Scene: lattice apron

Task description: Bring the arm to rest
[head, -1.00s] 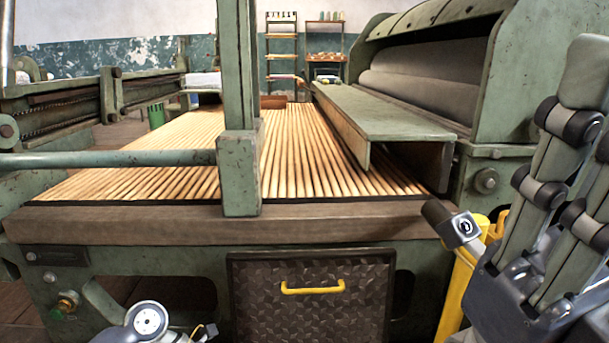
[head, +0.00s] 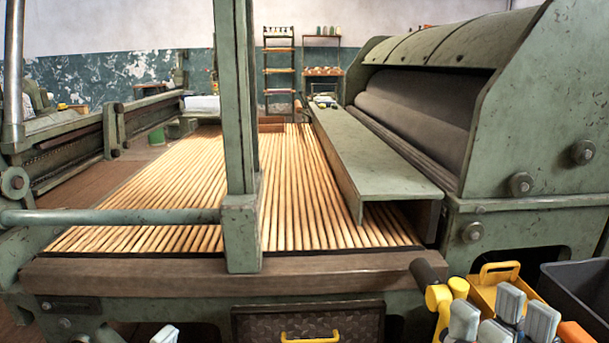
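My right gripper (head: 502,322) is at the lower right, pointing up, with only its pale grey fingertips in view. The tips stand apart with nothing seen between them, in front of a yellow bin (head: 508,290). The rest of the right arm is below the frame. At the bottom edge, left of the middle, a small pale tip of my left gripper (head: 165,335) shows; the rest is cut off, so its opening cannot be seen.
A green machine with a slatted wooden bed (head: 295,200) fills the middle, with an upright green post (head: 235,130) in front. A large roller housing (head: 520,110) stands at right. A dark crate (head: 580,285) and an orange thing (head: 577,335) are at lower right.

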